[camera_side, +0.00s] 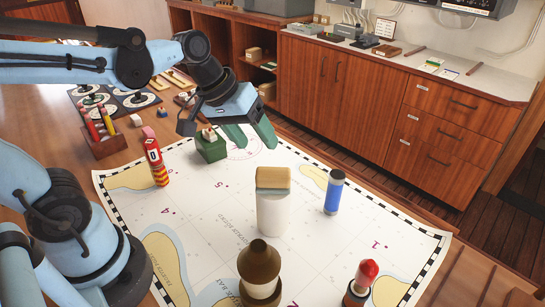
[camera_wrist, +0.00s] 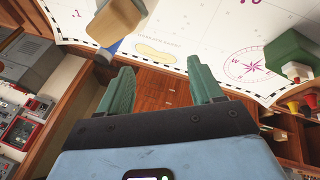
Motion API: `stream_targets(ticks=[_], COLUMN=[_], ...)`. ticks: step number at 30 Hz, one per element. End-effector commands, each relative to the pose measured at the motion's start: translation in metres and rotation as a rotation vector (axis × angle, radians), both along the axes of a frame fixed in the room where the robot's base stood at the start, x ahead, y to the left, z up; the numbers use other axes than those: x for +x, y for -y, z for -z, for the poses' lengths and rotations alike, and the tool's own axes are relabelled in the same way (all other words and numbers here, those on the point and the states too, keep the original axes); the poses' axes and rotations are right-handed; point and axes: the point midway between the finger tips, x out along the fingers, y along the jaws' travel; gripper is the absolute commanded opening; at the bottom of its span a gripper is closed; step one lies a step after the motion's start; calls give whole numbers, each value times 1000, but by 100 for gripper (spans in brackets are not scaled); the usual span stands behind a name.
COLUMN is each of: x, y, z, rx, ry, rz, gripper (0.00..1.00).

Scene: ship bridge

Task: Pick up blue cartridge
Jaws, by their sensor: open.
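My gripper (camera_side: 252,135) is above the chart's far edge, left of and apart from the cartridge. Its green fingers are open and empty; they also show spread apart in the wrist view (camera_wrist: 163,72).
A tan block (camera_side: 273,180) tops the white cylinder (camera_side: 271,215) beside the cartridge. A green box (camera_side: 210,147) is close to my gripper. A red striped stack (camera_side: 156,165), brown-topped object (camera_side: 259,270) and red-topped piece (camera_side: 362,280) stand on the chart (camera_side: 205,225).

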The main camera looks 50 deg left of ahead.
Motion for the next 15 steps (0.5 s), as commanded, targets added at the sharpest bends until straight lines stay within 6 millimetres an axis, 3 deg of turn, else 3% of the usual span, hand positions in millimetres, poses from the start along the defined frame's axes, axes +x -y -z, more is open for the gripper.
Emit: stream_targets(ticks=[15], x=[86], y=[44], z=[5], rx=[-545], ry=[-515], rz=[-354], gripper=[66])
